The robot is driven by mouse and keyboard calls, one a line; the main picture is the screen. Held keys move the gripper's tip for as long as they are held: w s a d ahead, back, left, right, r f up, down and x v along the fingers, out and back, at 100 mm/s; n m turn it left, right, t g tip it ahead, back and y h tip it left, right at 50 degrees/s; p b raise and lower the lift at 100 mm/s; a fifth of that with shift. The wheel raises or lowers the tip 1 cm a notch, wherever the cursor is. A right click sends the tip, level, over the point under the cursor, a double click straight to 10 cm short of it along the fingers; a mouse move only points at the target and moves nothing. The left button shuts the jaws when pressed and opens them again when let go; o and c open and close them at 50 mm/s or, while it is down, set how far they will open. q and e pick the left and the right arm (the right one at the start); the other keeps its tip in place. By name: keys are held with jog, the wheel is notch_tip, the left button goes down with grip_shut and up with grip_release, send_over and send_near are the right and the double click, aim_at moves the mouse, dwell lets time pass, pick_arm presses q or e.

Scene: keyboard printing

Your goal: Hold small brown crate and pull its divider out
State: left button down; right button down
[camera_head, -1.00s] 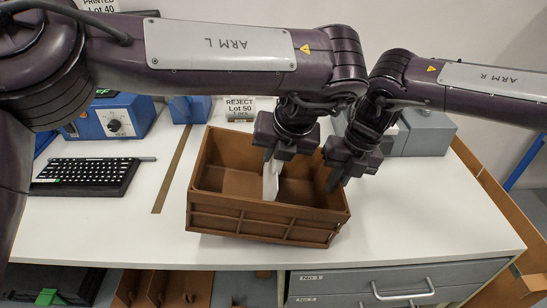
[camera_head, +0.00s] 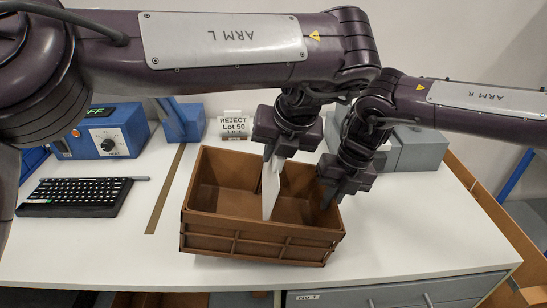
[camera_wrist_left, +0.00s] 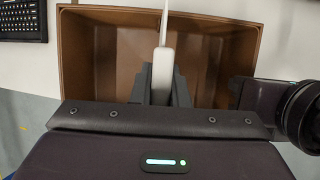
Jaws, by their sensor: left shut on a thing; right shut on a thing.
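The small brown crate (camera_head: 260,240) stands on the white table, open side up. A thin white divider (camera_head: 270,192) stands upright across its middle, its lower part still between the crate's walls. My left gripper (camera_head: 274,156) is shut on the divider's top edge from above. The left wrist view shows the divider (camera_wrist_left: 163,62) between the gripper's fingers (camera_wrist_left: 162,85), with the crate's inside (camera_wrist_left: 105,60) behind. My right gripper (camera_head: 328,196) is shut on the crate's right wall. The divider's bottom edge is hidden behind the crate's front wall.
A black keyboard (camera_head: 75,197) lies on the left of the table. A blue device (camera_head: 112,135) and a "REJECT Lot 50" sign (camera_head: 238,127) stand behind. A grey box (camera_head: 415,148) is at the back right. Drawers (camera_head: 400,292) sit under the table's front edge.

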pick_arm(q)
jog(key=shift+d+r, duration=0.2)
jog(key=shift+r, duration=0.5)
jog(key=shift+d+r, duration=0.15)
jog(key=shift+r, duration=0.5)
jog(key=r, duration=0.2)
jog(key=d+r, duration=0.1)
jog(key=r, duration=0.1)
jog(key=shift+d, duration=0.1)
jog(key=shift+s, duration=0.1)
pick_arm(e)
jog(key=c, duration=1.5)
grip_release()
jog(key=v, duration=0.8)
